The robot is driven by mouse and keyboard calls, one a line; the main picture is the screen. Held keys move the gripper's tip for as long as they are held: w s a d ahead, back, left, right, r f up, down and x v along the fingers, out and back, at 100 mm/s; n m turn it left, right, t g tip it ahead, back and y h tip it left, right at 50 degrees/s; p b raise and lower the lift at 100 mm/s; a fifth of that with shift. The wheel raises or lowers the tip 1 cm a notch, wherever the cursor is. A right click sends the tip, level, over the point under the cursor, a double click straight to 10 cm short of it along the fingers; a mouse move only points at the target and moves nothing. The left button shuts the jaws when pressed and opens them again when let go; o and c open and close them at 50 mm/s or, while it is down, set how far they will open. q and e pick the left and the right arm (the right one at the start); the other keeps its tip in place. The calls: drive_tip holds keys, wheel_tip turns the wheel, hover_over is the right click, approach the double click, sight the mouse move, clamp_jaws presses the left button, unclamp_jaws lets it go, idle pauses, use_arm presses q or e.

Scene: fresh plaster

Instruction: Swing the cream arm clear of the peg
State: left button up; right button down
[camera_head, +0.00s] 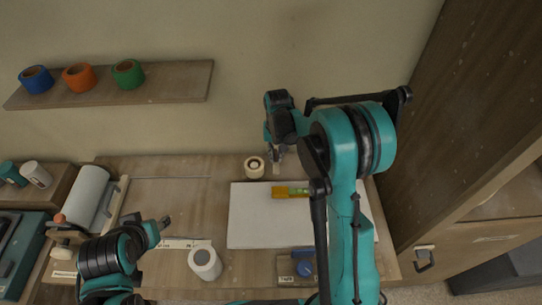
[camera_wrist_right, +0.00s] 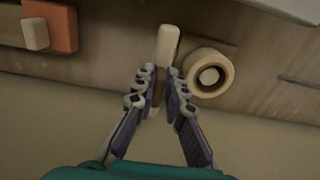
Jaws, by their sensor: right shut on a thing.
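The cream arm (camera_wrist_right: 167,45) is a short, pale bar near the back of the wooden bench. My right gripper (camera_wrist_right: 158,88) is shut on its near end in the right wrist view. In the head view, my right gripper (camera_head: 276,152) reaches down over the bar (camera_head: 276,168). A cream ring (camera_wrist_right: 208,73) with a pale round peg (camera_wrist_right: 209,75) in its middle stands just beside the bar. The ring also shows in the head view (camera_head: 254,167). My left gripper (camera_head: 163,223) hangs over the bench's left part; its jaw opening is unclear.
A white roll (camera_head: 205,262) stands at the front. A paper roll (camera_head: 85,195) lies at left. A shelf (camera_head: 170,85) holds tape rolls. A tall wooden cabinet (camera_head: 455,110) bounds the right.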

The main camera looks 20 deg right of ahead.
drive_tip(key=shift+s+d+n+b, duration=0.1)
drive_tip(key=shift+d+n+b, duration=0.1)
drive_tip(key=shift+d+n, duration=0.7)
drive_tip(key=shift+d+n+b, duration=0.15)
drive_tip(key=shift+d+n, duration=0.2)
drive_tip(key=shift+n, duration=0.95)
drive_tip(key=shift+d, duration=0.1)
drive_tip(key=c, duration=1.6)
unclamp_jaws()
drive_tip(key=shift+o, duration=0.2)
wheel_tip(320, 180, up, 12)
